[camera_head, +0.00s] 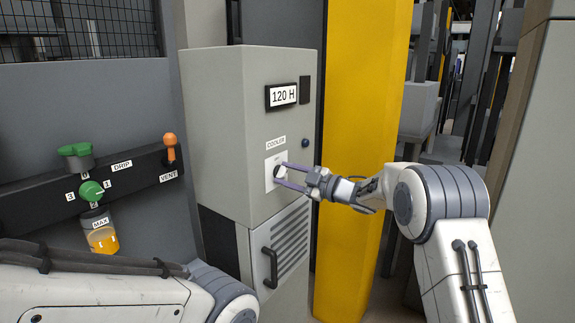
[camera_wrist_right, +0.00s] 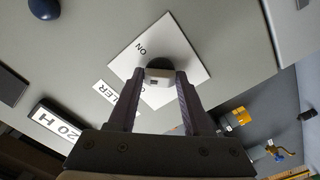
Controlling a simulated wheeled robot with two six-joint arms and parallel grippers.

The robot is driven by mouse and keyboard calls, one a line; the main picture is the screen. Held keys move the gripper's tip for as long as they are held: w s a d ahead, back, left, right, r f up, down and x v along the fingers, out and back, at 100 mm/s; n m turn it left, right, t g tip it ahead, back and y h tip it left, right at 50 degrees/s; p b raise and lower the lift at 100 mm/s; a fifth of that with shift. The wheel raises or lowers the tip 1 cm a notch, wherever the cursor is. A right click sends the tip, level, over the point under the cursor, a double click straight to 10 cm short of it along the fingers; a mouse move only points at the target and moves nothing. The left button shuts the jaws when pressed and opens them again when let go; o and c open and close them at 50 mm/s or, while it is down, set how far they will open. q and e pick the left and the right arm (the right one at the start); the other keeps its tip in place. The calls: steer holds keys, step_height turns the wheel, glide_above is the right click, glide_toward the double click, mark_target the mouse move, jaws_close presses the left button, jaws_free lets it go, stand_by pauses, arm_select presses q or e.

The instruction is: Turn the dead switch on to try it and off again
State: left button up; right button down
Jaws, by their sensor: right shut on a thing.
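The COOLER switch is a small dark knob (camera_wrist_right: 158,63) on a square white plate (camera_wrist_right: 185,50), fixed to the front of a grey cabinet. In the head view the plate (camera_head: 269,178) sits under the COOLER label (camera_head: 276,143). My right gripper (camera_head: 281,174) reaches in from the right and is shut on the knob. In the wrist view its two dark fingers (camera_wrist_right: 160,78) stand on either side of a light block at the knob. The ON mark (camera_wrist_right: 141,49) shows on the plate; another mark is partly hidden by a finger. Which way the knob points is unclear. My left gripper is out of view.
A yellow post (camera_head: 360,90) stands close on the right. Left is a dark rail (camera_head: 125,178) with a green knob (camera_head: 91,191) and an orange lever (camera_head: 170,146).

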steer(key=m+p, duration=0.5)
steer(key=shift+m, duration=0.3)
steer(key=m+p, duration=0.2)
steer(key=m, duration=0.1)
steer(key=shift+f, duration=0.1)
steer(key=shift+m+p, duration=0.3)
steer(key=shift+p, duration=0.05)
steer(key=shift+f, duration=0.15)
steer(key=shift+c, duration=1.8)
jaws_free()
steer(key=shift+s, duration=0.1)
